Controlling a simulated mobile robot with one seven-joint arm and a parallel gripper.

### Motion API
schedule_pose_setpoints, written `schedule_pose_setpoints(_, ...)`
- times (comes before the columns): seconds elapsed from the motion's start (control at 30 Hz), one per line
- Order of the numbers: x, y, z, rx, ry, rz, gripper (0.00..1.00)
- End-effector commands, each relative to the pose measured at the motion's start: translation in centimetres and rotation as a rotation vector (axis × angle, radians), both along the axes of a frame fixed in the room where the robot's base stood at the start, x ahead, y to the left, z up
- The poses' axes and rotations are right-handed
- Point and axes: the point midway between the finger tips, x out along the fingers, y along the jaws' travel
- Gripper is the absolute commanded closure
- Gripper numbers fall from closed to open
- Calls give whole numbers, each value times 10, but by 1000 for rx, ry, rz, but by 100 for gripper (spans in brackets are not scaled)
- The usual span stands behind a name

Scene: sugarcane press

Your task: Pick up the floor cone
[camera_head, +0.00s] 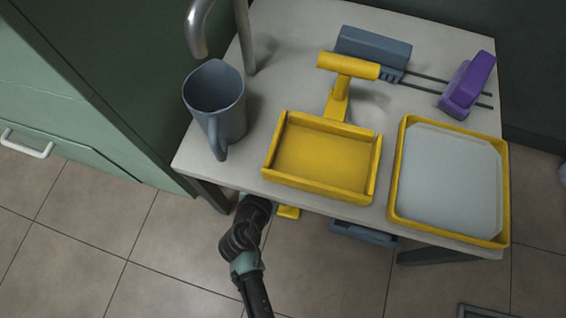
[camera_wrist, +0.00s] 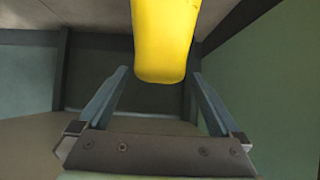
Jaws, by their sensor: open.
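The yellow floor cone (camera_wrist: 165,38) fills the upper middle of the wrist view, with its rounded end between my fingertips. My gripper (camera_wrist: 158,74) is open, with one finger on each side of the cone's end. I cannot tell whether either finger touches it. In the head view, a small yellow piece (camera_head: 288,212), likely the cone's base, shows on the floor at the table's front edge. The tabletop hides the rest of the cone and my gripper there.
The grey table (camera_head: 262,203) stands over my gripper. On it are a grey pitcher (camera_head: 228,112), a yellow tray (camera_head: 320,187), a yellow-rimmed tray (camera_head: 447,237) and a purple block (camera_head: 468,85). A blue-grey item (camera_head: 362,233) is below its front edge. Green cabinets (camera_head: 60,150) stand left; tiled floor lies open in front.

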Motion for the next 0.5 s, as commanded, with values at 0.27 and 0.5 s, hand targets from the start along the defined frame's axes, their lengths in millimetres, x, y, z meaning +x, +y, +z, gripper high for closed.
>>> schedule_pose_setpoints(0.27,25,-7,-17,2,-4,1,0)
schedule_pose_setpoints(0.5,54,-17,-33,1,-1,-1,0)
